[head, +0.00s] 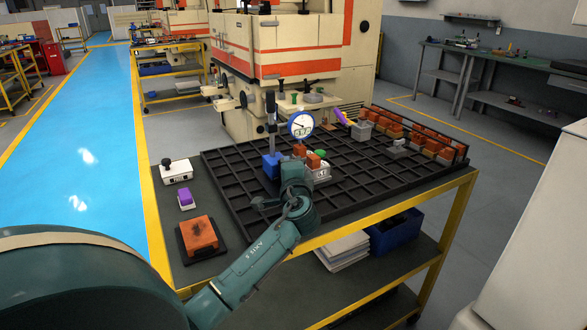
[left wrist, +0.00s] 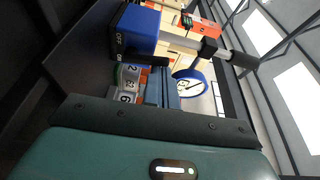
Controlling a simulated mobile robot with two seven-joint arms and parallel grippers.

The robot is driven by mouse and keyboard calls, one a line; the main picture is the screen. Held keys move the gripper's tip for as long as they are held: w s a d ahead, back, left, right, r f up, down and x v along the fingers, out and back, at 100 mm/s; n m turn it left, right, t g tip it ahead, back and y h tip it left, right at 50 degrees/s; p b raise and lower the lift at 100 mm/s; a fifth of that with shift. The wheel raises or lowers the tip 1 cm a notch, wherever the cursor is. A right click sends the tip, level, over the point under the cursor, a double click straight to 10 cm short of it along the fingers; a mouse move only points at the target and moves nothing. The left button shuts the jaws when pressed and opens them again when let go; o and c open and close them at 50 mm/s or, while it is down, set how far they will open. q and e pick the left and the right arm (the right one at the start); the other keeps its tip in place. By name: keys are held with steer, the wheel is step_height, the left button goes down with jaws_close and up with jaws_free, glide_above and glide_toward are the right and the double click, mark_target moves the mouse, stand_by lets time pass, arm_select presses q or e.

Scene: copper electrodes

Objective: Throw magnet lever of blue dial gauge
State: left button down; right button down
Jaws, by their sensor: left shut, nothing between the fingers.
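The blue dial gauge has a blue magnet base (head: 271,166) standing on the black grid tray, with an upright post (head: 271,122) and a round blue-rimmed dial (head: 301,125). In the left wrist view, the blue base (left wrist: 138,28) shows at the top, with white OFF/ON lettering on a dark strip at its left edge. The dial also shows there (left wrist: 190,85).
Orange electrodes on a numbered pale holder (head: 321,174) stand close right of my gripper. The grid tray (head: 370,182) has free cells to the right. At left are a white box with a black knob (head: 177,171), a purple block (head: 186,199) and an orange block (head: 199,233).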

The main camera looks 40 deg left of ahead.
arm_select(q)
steer(key=shift+s+a, duration=0.3)
steer(key=shift+s, duration=0.2)
steer(key=v, duration=1.3)
steer(key=shift+d, duration=0.1)
